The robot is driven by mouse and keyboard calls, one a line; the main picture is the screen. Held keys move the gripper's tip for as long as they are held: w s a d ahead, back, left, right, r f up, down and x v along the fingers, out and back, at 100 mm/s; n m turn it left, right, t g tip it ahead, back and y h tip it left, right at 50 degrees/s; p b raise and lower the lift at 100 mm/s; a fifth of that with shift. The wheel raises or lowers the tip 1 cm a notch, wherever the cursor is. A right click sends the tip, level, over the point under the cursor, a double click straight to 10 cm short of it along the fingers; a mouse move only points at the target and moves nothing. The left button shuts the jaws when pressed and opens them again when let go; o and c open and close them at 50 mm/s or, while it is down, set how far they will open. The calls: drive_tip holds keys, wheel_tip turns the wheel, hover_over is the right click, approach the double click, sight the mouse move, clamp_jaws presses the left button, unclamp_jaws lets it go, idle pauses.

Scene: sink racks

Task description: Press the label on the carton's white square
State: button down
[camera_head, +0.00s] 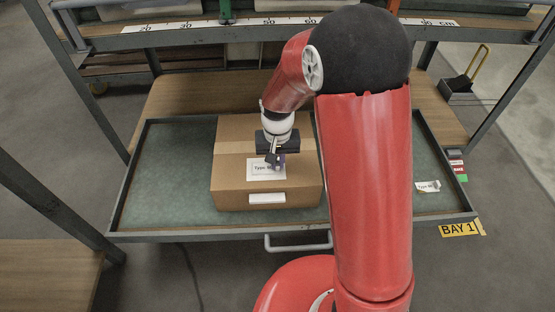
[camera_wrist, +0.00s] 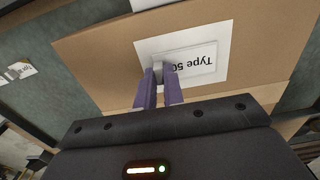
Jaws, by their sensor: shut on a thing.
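A closed brown cardboard carton (camera_head: 232,182) stands on the green tray. Its top bears a white square (camera_head: 280,177), which also shows in the wrist view (camera_wrist: 222,30). My gripper (camera_head: 274,163) is over the carton top, and its purple fingers (camera_wrist: 160,85) are shut on a small grey tab of a label (camera_wrist: 195,58) reading "Type 50", upside down in the wrist view. The label lies within the square's outline, close to its surface; I cannot tell whether it touches. In the head view the fingers hide part of the label.
A second label (camera_head: 428,186) lies on the tray (camera_head: 165,190) to the right of the carton. A blank white patch (camera_head: 267,198) is on the carton's front face. Rack posts and a ruled shelf edge (camera_head: 165,27) stand around and behind. The tray's left part is clear.

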drive_tip(key=c, duration=1.4)
unclamp_jaws()
drive_tip(key=shift+c, duration=0.2)
